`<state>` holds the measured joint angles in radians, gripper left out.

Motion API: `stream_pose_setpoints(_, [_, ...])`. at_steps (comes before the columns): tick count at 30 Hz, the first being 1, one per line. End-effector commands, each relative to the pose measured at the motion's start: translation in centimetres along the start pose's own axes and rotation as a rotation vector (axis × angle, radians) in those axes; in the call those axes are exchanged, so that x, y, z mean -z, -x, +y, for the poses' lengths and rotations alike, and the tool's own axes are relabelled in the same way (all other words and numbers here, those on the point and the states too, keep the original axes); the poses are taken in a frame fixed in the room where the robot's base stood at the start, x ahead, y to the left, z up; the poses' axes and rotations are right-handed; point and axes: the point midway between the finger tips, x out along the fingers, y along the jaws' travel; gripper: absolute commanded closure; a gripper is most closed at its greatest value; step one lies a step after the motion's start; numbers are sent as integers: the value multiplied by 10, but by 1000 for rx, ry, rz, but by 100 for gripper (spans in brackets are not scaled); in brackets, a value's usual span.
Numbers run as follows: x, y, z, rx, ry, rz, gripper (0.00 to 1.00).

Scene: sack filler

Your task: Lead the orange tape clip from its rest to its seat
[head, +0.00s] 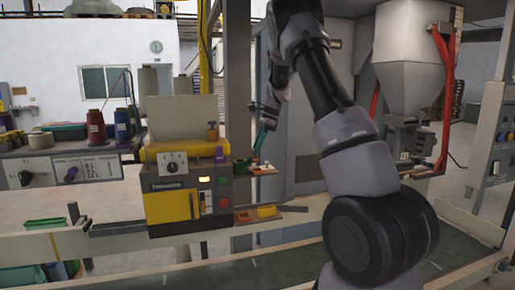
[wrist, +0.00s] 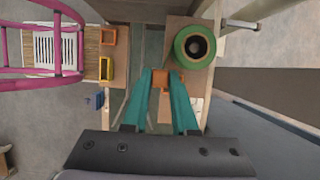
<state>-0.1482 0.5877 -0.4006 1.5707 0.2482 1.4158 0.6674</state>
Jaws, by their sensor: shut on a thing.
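The orange tape clip (wrist: 160,78) shows as a small block between the teal fingertips in the wrist view. My gripper (wrist: 160,84) is shut on it, with one finger at each side. In the head view my gripper (head: 257,157) points down, just right of the yellow machine and close above a small wooden ledge (head: 262,171). The clip is too small to make out clearly there. In the wrist view a green tape roll (wrist: 181,47) with a dark core lies on a wooden board, just ahead and right of the clip. I cannot tell which part is the seat.
The yellow sewing machine (head: 172,157) stands left of my gripper. A lower shelf holds an orange tray (head: 245,215). In the wrist view an orange frame (wrist: 108,40), a yellow frame (wrist: 106,70) and a magenta wire rack (wrist: 40,71) lie to the left. A steel hopper (head: 412,90) hangs at the right.

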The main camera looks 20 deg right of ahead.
Motion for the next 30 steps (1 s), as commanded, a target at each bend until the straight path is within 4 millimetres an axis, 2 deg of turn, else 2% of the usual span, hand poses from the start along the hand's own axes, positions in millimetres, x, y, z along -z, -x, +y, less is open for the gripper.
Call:
stream_pose_setpoints(26, [-30,-12,53,1,1,-1,100])
stream_pose_setpoints(30, [-30,-20,59,0,1,0,100])
